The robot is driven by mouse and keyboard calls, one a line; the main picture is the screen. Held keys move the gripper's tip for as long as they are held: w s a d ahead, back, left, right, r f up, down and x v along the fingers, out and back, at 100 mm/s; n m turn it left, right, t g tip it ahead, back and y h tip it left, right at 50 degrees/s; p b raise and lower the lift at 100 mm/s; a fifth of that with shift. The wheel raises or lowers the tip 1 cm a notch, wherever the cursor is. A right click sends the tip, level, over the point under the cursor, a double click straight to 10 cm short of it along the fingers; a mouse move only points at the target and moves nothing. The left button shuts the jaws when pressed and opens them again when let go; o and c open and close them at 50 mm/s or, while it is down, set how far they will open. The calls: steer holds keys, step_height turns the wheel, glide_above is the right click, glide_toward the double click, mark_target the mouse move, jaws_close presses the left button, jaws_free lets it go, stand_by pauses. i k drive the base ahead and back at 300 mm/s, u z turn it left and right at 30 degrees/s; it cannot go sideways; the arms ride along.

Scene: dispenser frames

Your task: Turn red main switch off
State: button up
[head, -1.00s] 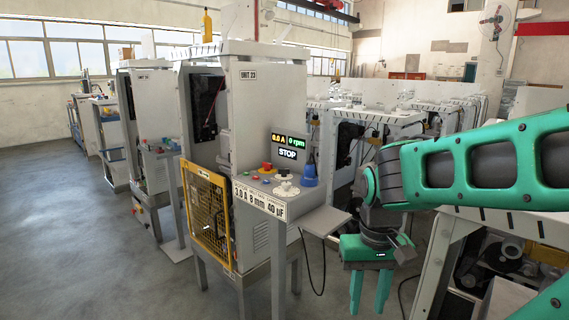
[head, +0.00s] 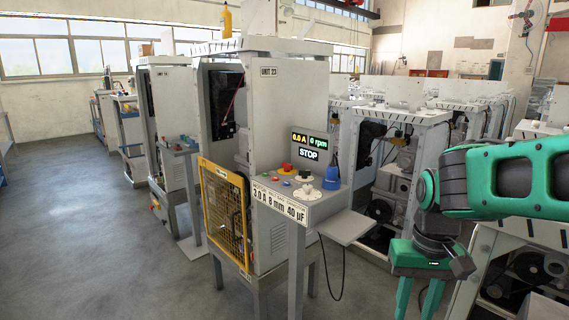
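The machine marked UNIT 23 (head: 290,100) stands in the middle of the head view. The display (head: 310,146) reads 0.0 A, 0 rpm and STOP. My gripper (head: 418,300) hangs low at the right, well apart from the panel. Its green fingers point down, spread and empty; their tips reach the lower picture edge.
A yellow mesh guard (head: 224,212) covers the machine's lower front. A grey side shelf (head: 346,227) juts out between panel and gripper, with a dark cable (head: 333,285) hanging below. Other machines stand left and right. The floor (head: 110,250) at lower left is clear.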

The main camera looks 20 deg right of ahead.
mark_target(287, 167)
steer(key=i, duration=0.9)
